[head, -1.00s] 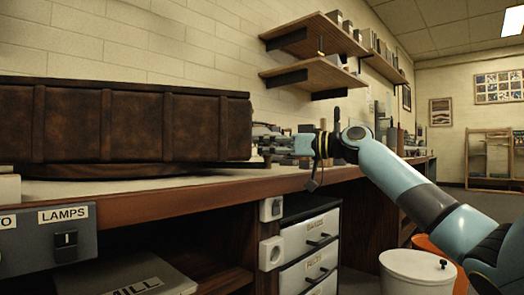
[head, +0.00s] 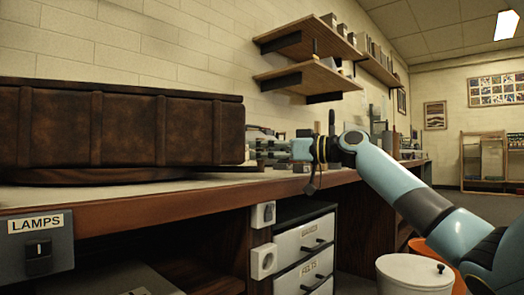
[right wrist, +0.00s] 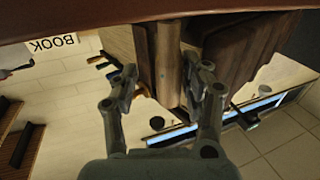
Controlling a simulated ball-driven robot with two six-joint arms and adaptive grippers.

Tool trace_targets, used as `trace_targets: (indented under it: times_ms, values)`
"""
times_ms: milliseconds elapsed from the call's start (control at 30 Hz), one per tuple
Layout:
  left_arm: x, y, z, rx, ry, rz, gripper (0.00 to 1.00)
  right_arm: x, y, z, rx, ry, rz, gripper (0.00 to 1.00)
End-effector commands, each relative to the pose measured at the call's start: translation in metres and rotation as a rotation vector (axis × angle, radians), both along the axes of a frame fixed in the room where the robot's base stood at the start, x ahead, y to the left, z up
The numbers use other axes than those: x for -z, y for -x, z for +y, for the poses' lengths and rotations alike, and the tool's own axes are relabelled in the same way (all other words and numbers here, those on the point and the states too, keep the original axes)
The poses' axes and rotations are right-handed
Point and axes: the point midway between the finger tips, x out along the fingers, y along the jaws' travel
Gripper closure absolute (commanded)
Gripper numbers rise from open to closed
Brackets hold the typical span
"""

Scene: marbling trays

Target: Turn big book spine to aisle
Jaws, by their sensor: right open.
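The big book (head: 120,125) is dark brown leather with raised bands across the long face turned to me. It lies on a low round wooden turntable (head: 110,176) on the bench, and its left end is cut off. My right gripper (head: 260,148) is at the book's right end, with its fingers pointing left. In the right wrist view the right gripper (right wrist: 168,80) is open, with its fingers apart on either side of an upright wooden post (right wrist: 168,62). I cannot tell whether either finger touches the post. My left gripper is out of view.
The bench (head: 200,188) runs along the wall, with a LAMPS switch box (head: 55,255) and drawers (head: 305,240) below. Shelves (head: 305,82) hang above. A white lidded bin (head: 412,275) stands under my right arm. A BOOK label (right wrist: 52,43) shows upside down in the wrist view.

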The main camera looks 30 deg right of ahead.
Motion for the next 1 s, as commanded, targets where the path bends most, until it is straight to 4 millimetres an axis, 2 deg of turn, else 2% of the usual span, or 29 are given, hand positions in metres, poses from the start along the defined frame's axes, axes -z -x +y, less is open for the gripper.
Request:
trace_targets:
  times_ms: [267, 700, 1000]
  values:
    - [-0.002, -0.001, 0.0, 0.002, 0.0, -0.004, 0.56, -0.001, 0.003, 0.0, -0.004, -0.002, -0.001, 0.52]
    - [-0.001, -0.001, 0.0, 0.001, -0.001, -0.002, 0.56, 0.001, 0.05, -0.041, 0.0, 0.003, 0.003, 0.52]
    - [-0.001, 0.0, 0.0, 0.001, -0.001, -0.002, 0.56, -0.001, 0.06, -0.049, 0.0, -0.002, -0.001, 0.52]
